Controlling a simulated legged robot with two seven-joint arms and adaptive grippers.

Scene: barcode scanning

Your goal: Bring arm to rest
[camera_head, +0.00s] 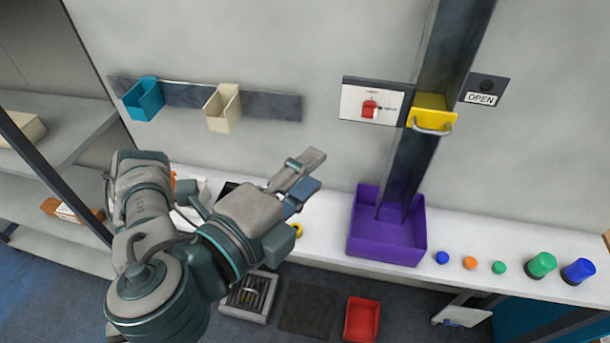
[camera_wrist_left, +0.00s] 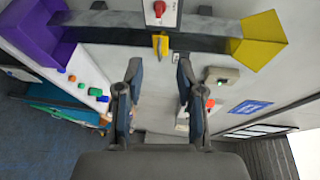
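My left arm comes in from the left in the head view, and its gripper (camera_head: 303,178) is over the white counter, left of the purple bin (camera_head: 386,250). In the left wrist view the two fingers of this gripper (camera_wrist_left: 158,85) stand wide apart with nothing held between them. The gripper is open and apart from the bin. The purple bin also shows at the upper left of the left wrist view (camera_wrist_left: 32,35). My right gripper is not seen in either view.
A yellow-handled chute (camera_head: 432,112) meets the purple bin. Blue (camera_head: 142,100) and cream (camera_head: 222,108) holders hang on the wall. Several coloured buttons (camera_head: 470,263) line the counter's right side. A shelf (camera_head: 60,125) stands left. A red bin (camera_head: 361,320) sits below the counter.

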